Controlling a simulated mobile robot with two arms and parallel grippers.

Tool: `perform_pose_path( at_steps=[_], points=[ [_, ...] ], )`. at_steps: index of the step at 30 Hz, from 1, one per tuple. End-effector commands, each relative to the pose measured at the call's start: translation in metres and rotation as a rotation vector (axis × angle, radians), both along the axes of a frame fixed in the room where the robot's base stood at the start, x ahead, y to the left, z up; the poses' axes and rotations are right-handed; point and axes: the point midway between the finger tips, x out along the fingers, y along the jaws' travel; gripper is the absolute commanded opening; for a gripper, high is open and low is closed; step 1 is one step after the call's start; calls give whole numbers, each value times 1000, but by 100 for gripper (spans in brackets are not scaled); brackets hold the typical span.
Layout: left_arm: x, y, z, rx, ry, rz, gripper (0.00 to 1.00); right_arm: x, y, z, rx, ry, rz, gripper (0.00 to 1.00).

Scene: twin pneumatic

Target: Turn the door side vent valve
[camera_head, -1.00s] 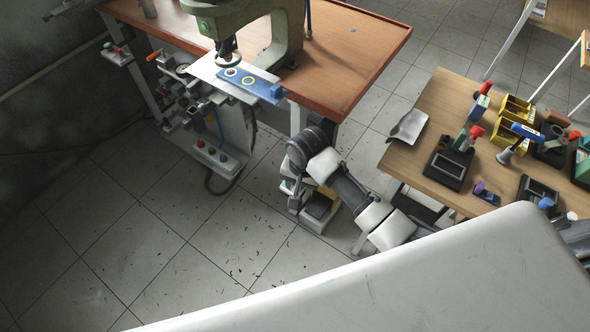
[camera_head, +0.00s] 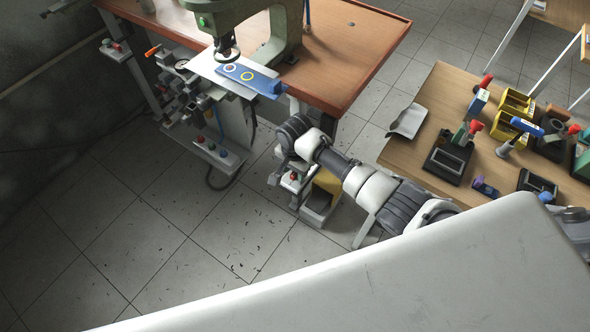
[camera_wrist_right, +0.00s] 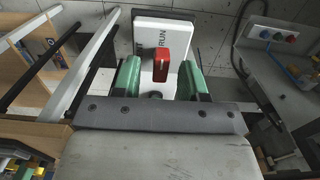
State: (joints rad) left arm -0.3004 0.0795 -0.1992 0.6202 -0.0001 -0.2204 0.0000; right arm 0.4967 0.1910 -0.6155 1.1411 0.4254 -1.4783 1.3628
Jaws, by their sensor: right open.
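A red knob (camera_wrist_right: 161,66) stands on a white panel (camera_wrist_right: 176,32) marked RUN in the right wrist view. It is likely the vent valve, but I cannot tell for sure. My right gripper (camera_wrist_right: 159,82) is open, with one green finger on each side of the knob. The knob is upright between the fingers, and I see gaps on both sides. In the head view my right arm reaches left between the two tables, and its fingers are hard to make out there. My left gripper is not in view.
A press table (camera_head: 352,40) with a blue fixture (camera_head: 250,78) stands at the back. Pneumatic parts and a button box (camera_head: 218,153) hang at its left. A wooden table (camera_head: 440,100) with tools and yellow bins (camera_head: 515,103) is at the right.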

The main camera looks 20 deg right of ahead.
Motion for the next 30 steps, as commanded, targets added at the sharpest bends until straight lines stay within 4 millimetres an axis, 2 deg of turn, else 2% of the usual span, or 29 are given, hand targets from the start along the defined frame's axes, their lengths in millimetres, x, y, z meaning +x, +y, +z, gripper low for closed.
perform_pose_path(
  at_steps=[3,11,18,20,30],
  points=[
    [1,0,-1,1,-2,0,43,0,0,-6,1,-1,0,43],
    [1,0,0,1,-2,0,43,0,0,-7,1,-1,1,43],
    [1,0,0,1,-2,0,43,0,0,-7,1,-1,1,7],
    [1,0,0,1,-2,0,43,0,0,-7,1,-1,1,0],
    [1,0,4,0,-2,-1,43,0,0,-6,1,1,39,0]
  ],
)
